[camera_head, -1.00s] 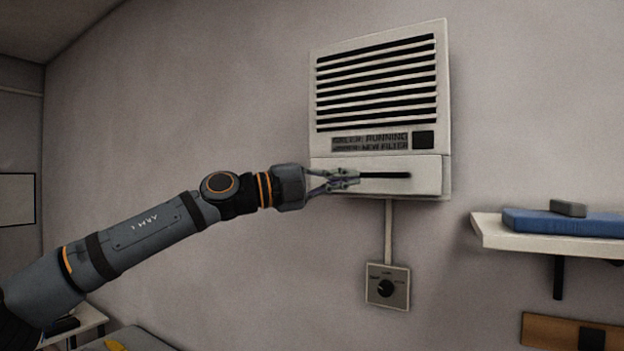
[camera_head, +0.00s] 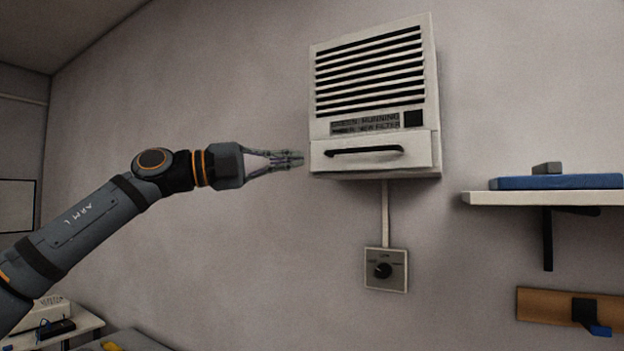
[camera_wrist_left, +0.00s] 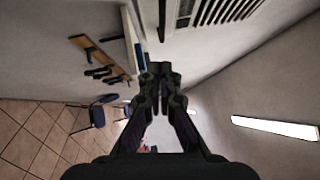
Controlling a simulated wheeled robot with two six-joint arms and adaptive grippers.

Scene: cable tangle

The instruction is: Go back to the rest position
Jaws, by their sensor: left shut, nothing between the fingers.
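My left gripper (camera_head: 300,159) is shut and empty, just left of the lower corner of a white wall unit (camera_head: 372,100). The unit has dark slats, a label strip (camera_head: 365,123) and a drawer-like lower panel with a black handle (camera_head: 364,151). The fingertips are apart from the handle. In the left wrist view the shut fingers (camera_wrist_left: 160,70) point up the picture, with the slatted unit (camera_wrist_left: 215,10) at the top. My right gripper is not in view.
A dial box (camera_head: 386,270) is on the wall below the unit. At right, a white shelf (camera_head: 480,198) holds a blue book-like object (camera_head: 555,182) and a grey block (camera_head: 547,168). A wooden rail (camera_head: 545,305) is lower. A table (camera_head: 75,330) stands at lower left.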

